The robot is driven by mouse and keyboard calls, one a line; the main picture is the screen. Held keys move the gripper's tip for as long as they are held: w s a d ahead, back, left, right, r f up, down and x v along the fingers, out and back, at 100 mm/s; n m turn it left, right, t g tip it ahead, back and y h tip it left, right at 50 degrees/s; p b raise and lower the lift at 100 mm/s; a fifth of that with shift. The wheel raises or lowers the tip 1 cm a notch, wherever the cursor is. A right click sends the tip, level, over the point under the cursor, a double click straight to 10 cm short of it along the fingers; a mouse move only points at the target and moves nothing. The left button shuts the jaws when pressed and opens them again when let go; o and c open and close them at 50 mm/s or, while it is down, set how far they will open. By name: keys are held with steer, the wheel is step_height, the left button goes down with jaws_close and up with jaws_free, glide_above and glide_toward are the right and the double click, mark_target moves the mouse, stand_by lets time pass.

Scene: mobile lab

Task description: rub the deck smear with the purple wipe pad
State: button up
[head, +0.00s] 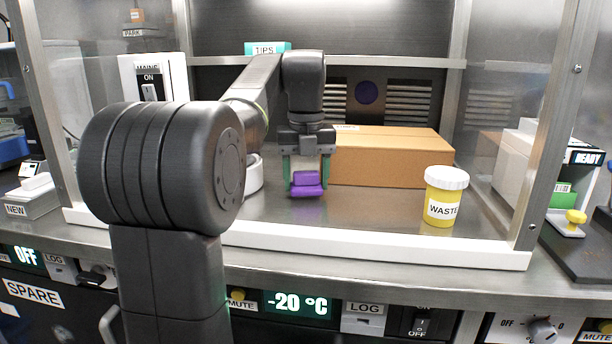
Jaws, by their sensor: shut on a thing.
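The purple wipe pad (307,190) is inside the hood, left of the cardboard box. My gripper (309,176) points down with its green-tipped fingers closed on either side of the pad's upper part. The pad is level and low over the steel deck (385,206); I cannot tell whether it touches it. A purple tint shows on the deck just under the pad, probably a reflection. I cannot make out a smear on the visible deck; my arm and the pad hide some of it.
The cardboard box (385,160) stands close to the right of my gripper. A yellow WASTE jar (443,200) with a white lid stands at the front right. A white round item (254,176) is partly behind my arm. A white sill (400,248) edges the deck's front.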

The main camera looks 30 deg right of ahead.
steer(key=shift+f, duration=0.65)
steer(key=shift+w+d+r, duration=0.1)
steer(key=shift+r, duration=0.05)
steer(key=shift+w+d+r+p, duration=0.15)
steer(key=shift+w+d+p, duration=0.15)
steer(key=shift+p, duration=0.5)
steer(key=shift+w+d+p, duration=0.4)
steer(key=shift+w+p, duration=0.1)
steer(key=shift+p, duration=0.3)
steer(key=shift+w+d+f+p, duration=0.2)
steer(key=shift+w+d+p, duration=0.3)
steer(key=shift+p, duration=0.25)
steer(key=w+p, duration=0.1)
steer(key=p, duration=0.1)
steer(key=w+d+p, duration=0.1)
steer(key=shift+d+r+p, duration=0.1)
steer(key=shift+d+p, duration=0.2)
steer(key=shift+p, duration=0.05)
steer(key=shift+w+d+f+p, duration=0.25)
steer(key=shift+w+p, duration=0.2)
steer(key=shift+w, duration=0.05)
steer(key=shift+w+a+p, duration=0.4)
steer(key=shift+a+p, duration=0.1)
steer(key=shift+a, duration=0.1)
steer(key=shift+s+a+r, duration=0.15)
steer(key=shift+s+a, duration=1.05)
steer(key=shift+s, duration=0.25)
